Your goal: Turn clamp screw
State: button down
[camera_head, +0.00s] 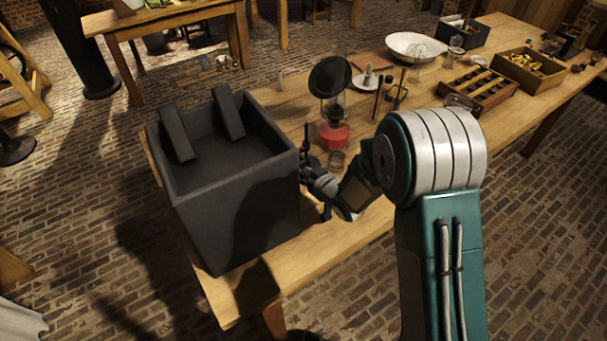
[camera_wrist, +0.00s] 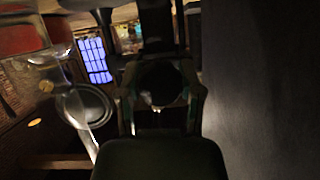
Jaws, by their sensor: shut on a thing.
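My gripper (camera_head: 309,168) is at the box's right side, low beside a small dark upright part. In the wrist view my gripper (camera_wrist: 160,82) is shut on a dark piece between its fingers, which I take to be the clamp screw. The screw's own shape is hidden by the fingers and shadow. A dark wall fills the right of the wrist view.
A red-based lamp (camera_head: 333,136) with a round dark disc and a small glass (camera_head: 337,160) stand close behind my gripper. Farther back are a white bowl (camera_head: 413,45), a wooden rack (camera_head: 480,92) and a brass-filled tray (camera_head: 528,72). The table front by the box is clear.

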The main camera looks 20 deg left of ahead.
aim_at(302, 174)
jog(key=n+t+h, duration=0.2)
jog(key=n, duration=0.1)
jog(key=shift+n, duration=0.4)
jog(key=n+t, duration=0.2)
jog(key=n, duration=0.1)
jog(key=shift+a+h, duration=0.1)
jog(key=shift+h, duration=0.2)
jog(key=shift+n, duration=0.4)
jog(key=shift+s, duration=0.1)
jog(key=shift+c, duration=1.2)
grip_release()
jog(key=shift+a+f, duration=0.1)
jog(key=shift+r, duration=0.4)
notch_tip(302, 174, up, 9)
jog(key=shift+r, duration=0.1)
